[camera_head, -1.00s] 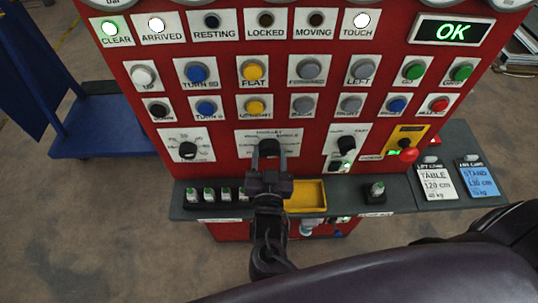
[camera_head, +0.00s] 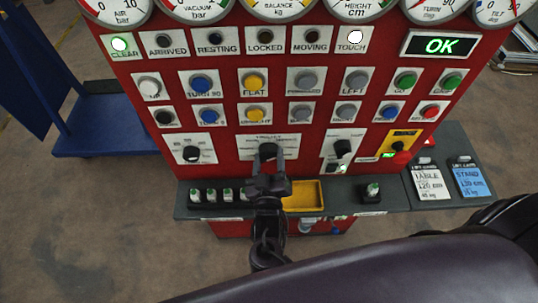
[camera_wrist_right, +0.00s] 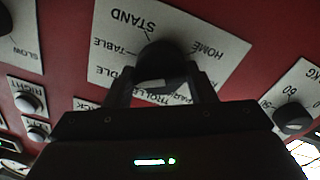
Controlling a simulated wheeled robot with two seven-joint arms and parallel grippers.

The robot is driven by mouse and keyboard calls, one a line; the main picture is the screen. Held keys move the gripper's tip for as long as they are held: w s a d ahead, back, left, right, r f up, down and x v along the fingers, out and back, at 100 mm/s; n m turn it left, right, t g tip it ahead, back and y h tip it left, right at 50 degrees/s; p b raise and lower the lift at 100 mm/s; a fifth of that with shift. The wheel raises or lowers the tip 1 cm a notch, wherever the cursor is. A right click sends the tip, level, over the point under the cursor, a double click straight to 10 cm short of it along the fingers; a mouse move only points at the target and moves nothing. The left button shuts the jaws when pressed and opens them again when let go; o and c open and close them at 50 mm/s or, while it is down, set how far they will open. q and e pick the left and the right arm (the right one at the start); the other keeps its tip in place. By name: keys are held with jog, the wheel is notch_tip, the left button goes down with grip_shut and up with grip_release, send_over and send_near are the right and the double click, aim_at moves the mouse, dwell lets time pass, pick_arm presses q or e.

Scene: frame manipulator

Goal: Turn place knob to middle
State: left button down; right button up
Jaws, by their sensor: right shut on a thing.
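The black place knob (camera_head: 268,151) is on a white plate in the lower middle of the red panel. My right gripper (camera_head: 267,164) is shut on this knob. In the wrist view the knob (camera_wrist_right: 162,58) sits between the two fingers of the gripper (camera_wrist_right: 162,84). The plate (camera_wrist_right: 115,62) there carries the words STAND, TABLE, HOME and a partly hidden word ending in DLE. The fingers cover part of the lettering, and I cannot tell which word the knob points at. My left gripper is out of view.
A black knob (camera_head: 192,153) is to the left and another (camera_head: 343,147) to the right. Push buttons, lamps and gauges fill the panel above. The OK display (camera_head: 440,44) is lit.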

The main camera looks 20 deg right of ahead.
jog(key=shift+n+p, duration=0.55)
jog(key=shift+n, duration=0.65)
jog(key=o, duration=0.9)
jog(key=shift+a, duration=0.1)
jog(key=shift+o, duration=0.2)
jog(key=shift+s, duration=0.1)
